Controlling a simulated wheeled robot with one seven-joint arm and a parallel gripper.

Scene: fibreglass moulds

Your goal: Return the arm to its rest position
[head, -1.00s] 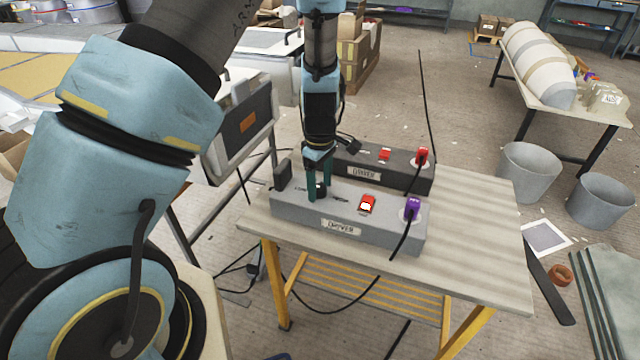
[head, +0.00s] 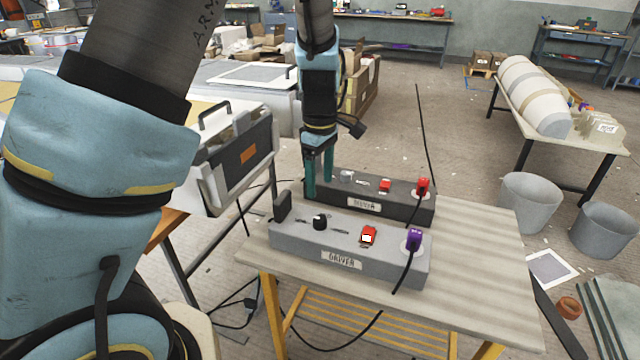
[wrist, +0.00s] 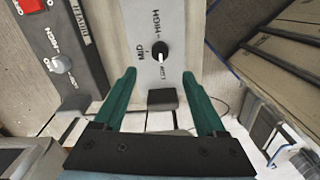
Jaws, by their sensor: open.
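My gripper (head: 319,178) is open and empty, with green fingers pointing down above the left end of the two driver boxes. In the wrist view my gripper (wrist: 162,88) shows its fingers spread apart, with nothing between them. The light grey driver box (head: 345,250) is nearer, with a black knob (head: 320,222), a red switch and a purple plug. The knob also shows in the wrist view (wrist: 160,57), beyond the fingertips and apart from them, among the labels LOW, MID and HIGH. My upper arm fills the left of the head view.
The dark driver box (head: 400,198) with a red plug (head: 422,186) stands behind on the wooden table (head: 480,250). A black and white case (head: 240,150) is left of the gripper. A thin upright cable rises behind the boxes. Two grey bins (head: 530,200) stand at the right.

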